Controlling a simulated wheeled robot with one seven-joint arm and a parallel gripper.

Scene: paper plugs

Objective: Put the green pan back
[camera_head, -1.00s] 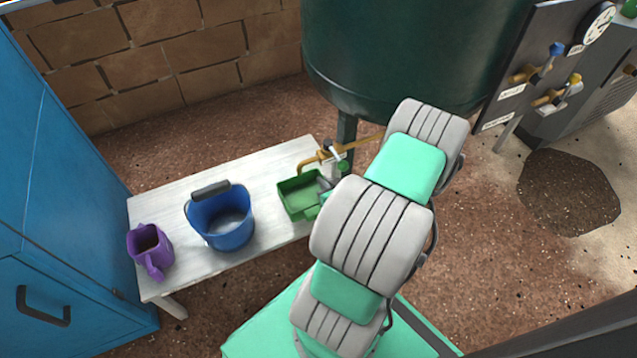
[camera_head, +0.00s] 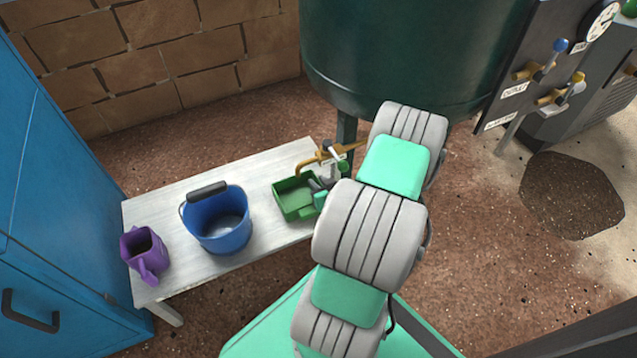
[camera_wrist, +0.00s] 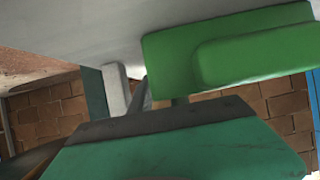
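The green pan (camera_head: 291,199) is a shallow rectangular tray with a raised rim. It rests on the right end of the pale wooden bench (camera_head: 168,203), below the brass tap (camera_head: 325,156). My gripper (camera_head: 318,187) is at the pan's right side, partly hidden behind my arm. In the wrist view the pan (camera_wrist: 180,57) is close, at the upper right, and the bench surface (camera_wrist: 70,28) fills the top. My gripper's teal body fills the bottom of that view. Its fingertips are not clearly visible, so I cannot tell whether it grips the pan.
A blue bucket (camera_head: 222,232) with a dark handle grip and a purple jug (camera_head: 145,254) stand on the bench, left of the pan. A dark green tank (camera_head: 400,50) stands behind. A blue cabinet (camera_head: 45,190) is at the left. A valve panel (camera_head: 525,65) is at the right.

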